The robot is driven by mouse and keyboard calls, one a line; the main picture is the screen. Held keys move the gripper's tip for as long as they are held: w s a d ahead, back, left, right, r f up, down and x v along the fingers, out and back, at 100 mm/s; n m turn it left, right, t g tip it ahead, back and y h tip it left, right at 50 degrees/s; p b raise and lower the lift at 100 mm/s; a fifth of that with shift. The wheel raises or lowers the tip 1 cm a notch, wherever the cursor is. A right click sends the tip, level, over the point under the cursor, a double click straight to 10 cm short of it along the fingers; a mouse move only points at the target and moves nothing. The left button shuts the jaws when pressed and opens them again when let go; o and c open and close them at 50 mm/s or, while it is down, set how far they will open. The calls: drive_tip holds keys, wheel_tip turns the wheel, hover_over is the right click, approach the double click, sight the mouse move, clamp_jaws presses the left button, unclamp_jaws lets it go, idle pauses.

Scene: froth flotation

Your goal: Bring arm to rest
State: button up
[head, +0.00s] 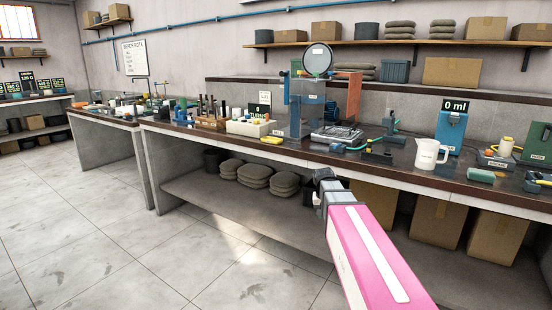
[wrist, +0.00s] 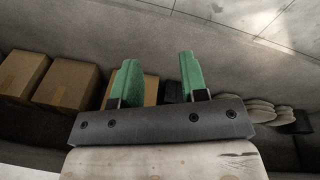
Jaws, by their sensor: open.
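My gripper (wrist: 158,82) shows in the wrist view with two green fingers set well apart and nothing between them. In the head view my arm, with a pink link, reaches forward from the lower right. The gripper end (head: 324,186) is in front of the workbench (head: 350,160), below the level of its top edge. The fingertips are small and dark there and hard to make out. The gripper appears to touch nothing.
The bench holds a white jug (head: 428,154), a blue device reading 0 ml (head: 451,129) and a flotation machine (head: 306,105). Sacks (head: 254,175) and cardboard boxes (head: 437,221) sit on the lower shelf. The floor (head: 110,235) at left is clear.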

drive_tip(key=s+a+f+n+g+y, duration=0.1)
drive_tip(key=s+f+n, duration=0.1)
drive_tip(key=s+f, duration=1.2)
drive_tip(key=s, duration=0.3)
drive_tip(key=shift+s+a+y, duration=0.3)
drive_tip(key=shift+s+a, duration=0.05)
drive_tip(key=shift+a, duration=0.05)
